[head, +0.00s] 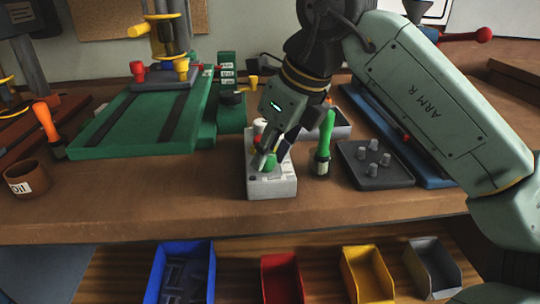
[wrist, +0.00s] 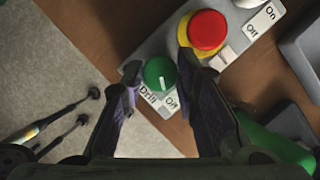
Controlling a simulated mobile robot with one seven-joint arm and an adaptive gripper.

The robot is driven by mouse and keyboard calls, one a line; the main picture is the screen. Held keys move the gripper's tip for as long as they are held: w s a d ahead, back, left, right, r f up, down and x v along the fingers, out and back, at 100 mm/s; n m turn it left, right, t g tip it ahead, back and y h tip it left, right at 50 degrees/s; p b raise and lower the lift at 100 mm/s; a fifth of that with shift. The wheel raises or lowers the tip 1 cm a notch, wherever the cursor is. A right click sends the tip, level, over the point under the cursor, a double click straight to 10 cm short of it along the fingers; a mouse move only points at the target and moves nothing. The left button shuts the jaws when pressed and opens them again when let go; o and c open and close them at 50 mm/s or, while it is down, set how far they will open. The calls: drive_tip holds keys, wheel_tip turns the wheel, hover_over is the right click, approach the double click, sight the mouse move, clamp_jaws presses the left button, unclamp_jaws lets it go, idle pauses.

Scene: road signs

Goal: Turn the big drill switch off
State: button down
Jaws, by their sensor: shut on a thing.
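The grey switch box (head: 285,187) stands on the bench near its front edge. Its green knob (wrist: 159,72) has a short white mark that points down in the wrist view, towards the "Off" label (wrist: 172,103) beside the "Drill" label (wrist: 147,96). My gripper (wrist: 159,68) is shut on the green knob, one dark finger on each side. In the head view my gripper (head: 270,156) reaches down over the box and partly hides it. A red button on a yellow ring (wrist: 206,31) sits farther along the box, beside another "On"/"Off" label.
A green-handled screwdriver (head: 325,142) stands close right of the box. A dark tray with grey knobs (head: 375,178) lies farther right. A green drill press base (head: 125,135) is on the left. Coloured bins (head: 280,276) sit below the bench's front edge.

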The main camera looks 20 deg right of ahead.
drive_tip(key=shift+m, duration=0.3)
drive_tip(key=c, duration=1.5)
unclamp_jaws()
drive_tip(key=shift+c, duration=0.2)
drive_tip(key=shift+r, duration=0.1)
drive_tip(key=v, duration=1.1)
drive_tip(key=shift+s+r, duration=0.2)
drive_tip(key=shift+r, duration=0.2)
